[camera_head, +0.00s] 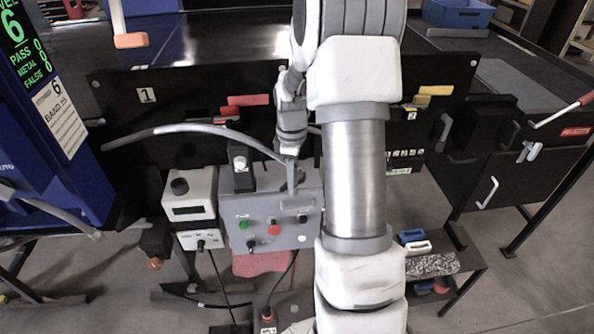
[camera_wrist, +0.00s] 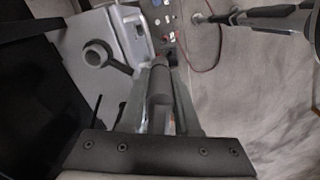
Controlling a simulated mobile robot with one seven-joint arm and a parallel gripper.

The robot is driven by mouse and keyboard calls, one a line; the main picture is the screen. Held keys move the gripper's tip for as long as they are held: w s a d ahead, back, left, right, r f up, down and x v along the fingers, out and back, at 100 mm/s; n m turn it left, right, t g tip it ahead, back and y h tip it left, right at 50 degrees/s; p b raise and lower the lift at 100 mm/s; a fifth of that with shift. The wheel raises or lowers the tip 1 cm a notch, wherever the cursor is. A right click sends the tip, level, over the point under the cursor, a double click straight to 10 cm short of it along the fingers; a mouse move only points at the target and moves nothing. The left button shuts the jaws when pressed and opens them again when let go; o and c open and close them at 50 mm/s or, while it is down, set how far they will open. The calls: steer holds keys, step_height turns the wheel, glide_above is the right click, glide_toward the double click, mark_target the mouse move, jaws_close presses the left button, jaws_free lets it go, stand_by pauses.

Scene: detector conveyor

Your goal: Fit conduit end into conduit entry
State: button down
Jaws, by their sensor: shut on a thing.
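A grey flexible conduit (camera_head: 200,128) arcs in the head view from the left, in front of the black panel, to my gripper (camera_head: 291,178). My gripper points down at the top of the grey control box (camera_head: 262,242), which carries green, red and black controls. In the wrist view my gripper (camera_wrist: 160,80) is shut on a dark grey cylindrical piece, the conduit end (camera_wrist: 159,86), which lies between the two fingers. The control box face (camera_wrist: 168,25) is just beyond the fingertips. I cannot make out the conduit entry, nor whether the conduit end touches the box.
A white instrument box (camera_head: 190,208) with a dark knob stands left of the control box. A blue cabinet (camera_head: 50,130) is at the far left. The black panel (camera_head: 140,125) rises behind, with red and yellow tags. A low shelf (camera_head: 455,262) is at the right.

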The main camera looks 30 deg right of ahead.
steer(key=s+d+r+n+p, duration=0.2)
steer(key=d+r+n, duration=0.1)
steer(key=d+r, duration=0.3)
steer(key=shift+n, duration=0.3)
steer(key=shift+w+d+f+b, duration=0.25)
steer(key=shift+w+f+b, duration=0.35)
steer(key=shift+w+f, duration=1.4)
steer(key=shift+w+d+f+b, duration=0.25)
steer(key=shift+w+f+b, duration=0.4)
steer(key=shift+w+f, duration=1.3)
steer(key=shift+w+d+f+b, duration=0.25)
steer(key=shift+w+f+b, duration=0.35)
steer(key=shift+w+f, duration=1.35)
steer(key=shift+s+f, duration=0.15)
steer(key=shift+f, duration=0.05)
steer(key=shift+f, duration=0.15)
steer(key=c, duration=0.6)
jaws_free()
